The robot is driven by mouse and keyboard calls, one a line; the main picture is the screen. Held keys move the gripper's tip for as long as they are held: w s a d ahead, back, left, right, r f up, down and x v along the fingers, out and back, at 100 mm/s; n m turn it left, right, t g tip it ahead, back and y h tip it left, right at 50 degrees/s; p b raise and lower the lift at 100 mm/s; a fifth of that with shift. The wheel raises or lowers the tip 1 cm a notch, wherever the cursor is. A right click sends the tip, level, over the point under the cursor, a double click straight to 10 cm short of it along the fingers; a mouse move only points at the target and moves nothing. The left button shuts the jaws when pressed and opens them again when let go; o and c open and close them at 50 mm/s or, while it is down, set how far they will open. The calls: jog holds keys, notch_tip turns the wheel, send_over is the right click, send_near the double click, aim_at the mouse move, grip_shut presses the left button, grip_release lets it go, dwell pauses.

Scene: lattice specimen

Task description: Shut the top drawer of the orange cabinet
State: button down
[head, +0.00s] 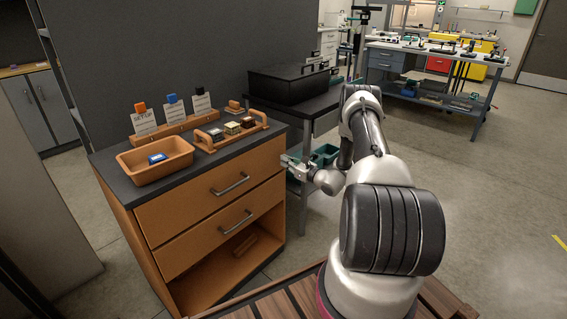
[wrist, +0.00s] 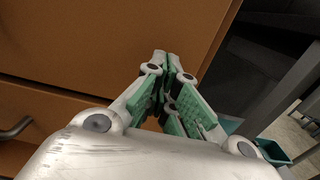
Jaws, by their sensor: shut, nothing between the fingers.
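The orange cabinet (head: 128,228) stands at the left in the head view, under a dark top. Its top drawer (head: 180,213) has a grey bar handle (head: 230,184). The drawer front looks flush or nearly flush with the cabinet; no clear gap shows. My gripper (head: 286,160) is at the right end of the drawer front. In the wrist view my gripper (wrist: 166,58) is shut and empty, its fingertips together before an orange panel (wrist: 75,45) near its right edge. I cannot tell whether they touch it.
A second drawer (head: 190,248) and an open bottom compartment (head: 205,285) are below. An orange tray (head: 128,163) and a carrier with small blocks (head: 205,145) stand on top. A dark side table (head: 325,103) with a black case (head: 285,85) is beside the cabinet. Floor at right is free.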

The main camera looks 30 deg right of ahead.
jog(key=v, duration=1.2)
jog(key=s+a+f+n+g+y, duration=0.4)
jog(key=s+a+g, duration=0.1)
jog(key=s+a, duration=0.3)
jog(key=s+a+r+n+g+y, duration=0.2)
jog(key=s+a+r+n+g, duration=0.2)
jog(key=s+r+n+g, duration=0.3)
jog(key=s+a+r+n+h, duration=0.1)
jog(key=s+r+n+h, duration=0.3)
jog(key=s+r+n, duration=0.3)
jog(key=s+a+r+n+h, duration=0.2)
jog(key=s+r+n+h, duration=0.2)
jog(key=r, duration=1.3)
jog(key=s+a+r+n+g+h, duration=0.1)
jog(key=s+r+n+h, duration=0.3)
jog(key=s+r+n, duration=0.5)
notch_tip(320, 180, up, 3)
jog(key=shift+s+a+r+n, duration=0.2)
jog(key=shift+s+a+n, duration=0.15)
jog(key=shift+s, duration=0.8)
